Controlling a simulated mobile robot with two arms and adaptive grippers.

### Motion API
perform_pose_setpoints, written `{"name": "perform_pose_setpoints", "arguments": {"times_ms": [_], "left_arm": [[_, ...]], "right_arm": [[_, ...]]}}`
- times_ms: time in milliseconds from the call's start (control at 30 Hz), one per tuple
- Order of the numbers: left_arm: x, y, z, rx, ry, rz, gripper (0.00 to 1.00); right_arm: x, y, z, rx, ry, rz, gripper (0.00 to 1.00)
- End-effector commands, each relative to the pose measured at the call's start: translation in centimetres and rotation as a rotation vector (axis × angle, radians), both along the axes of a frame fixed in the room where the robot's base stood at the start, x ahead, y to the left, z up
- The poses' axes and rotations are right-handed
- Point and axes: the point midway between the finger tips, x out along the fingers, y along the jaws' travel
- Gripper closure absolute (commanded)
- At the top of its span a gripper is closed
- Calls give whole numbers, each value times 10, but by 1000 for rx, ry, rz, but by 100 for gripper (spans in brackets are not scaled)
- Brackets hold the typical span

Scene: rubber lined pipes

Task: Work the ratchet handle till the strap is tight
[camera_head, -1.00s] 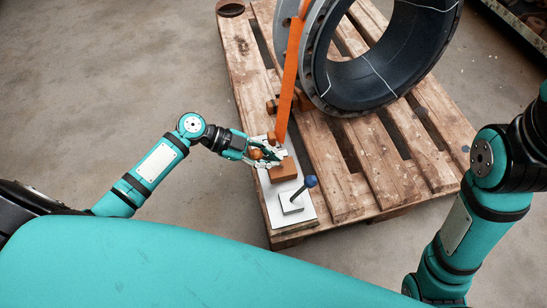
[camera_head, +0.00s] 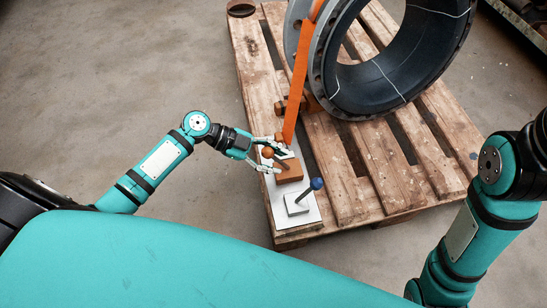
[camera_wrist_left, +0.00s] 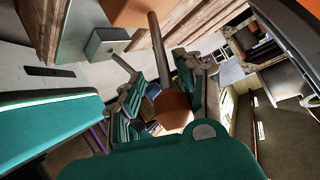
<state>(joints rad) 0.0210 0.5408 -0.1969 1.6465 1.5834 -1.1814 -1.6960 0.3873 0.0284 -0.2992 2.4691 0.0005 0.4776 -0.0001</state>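The orange ratchet block (camera_head: 290,171) sits on a pale plate at the pallet's near left end. Its handle, a short metal rod, ends in an orange-brown ball knob (camera_head: 267,152); the knob also shows in the wrist view (camera_wrist_left: 172,112). The orange strap (camera_head: 299,75) runs from behind the ratchet up to the flanged pipe and looks straight. My left gripper (camera_head: 277,155) is open, its fingers on either side of the knob, with gaps visible in the wrist view. My right arm comes in at the right edge; its gripper is out of frame.
A blue-knobbed lever (camera_head: 317,184) on a grey block stands close beside the ratchet. The large black rubber-lined pipe (camera_head: 390,60) rests on the wooden pallet (camera_head: 375,165). An open rusty ring (camera_head: 241,9) is at the far left corner. The floor left of the pallet is clear.

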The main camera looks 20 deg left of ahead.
Motion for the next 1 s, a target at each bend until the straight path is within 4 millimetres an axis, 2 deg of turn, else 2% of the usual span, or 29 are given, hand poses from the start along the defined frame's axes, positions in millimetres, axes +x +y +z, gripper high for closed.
{"name": "perform_pose_setpoints", "arguments": {"times_ms": [167, 400, 600, 767, 1000], "left_arm": [[-5, 22, 11, 4, -1, 0, 65], [-16, 67, 35, 6, 0, 3, 65], [-22, 94, 49, 3, 0, 5, 65], [-24, 103, 54, 3, 0, 3, 65], [-24, 104, 55, 2, 0, 3, 65]], "right_arm": [[0, 0, 0, -1, -1, 0, 100], [-1, 0, 0, -1, -2, 0, 100], [-1, 0, 0, -1, -2, 0, 100], [-1, 0, 0, -1, -2, 0, 100], [-1, 0, 0, -1, -3, 0, 100]]}}
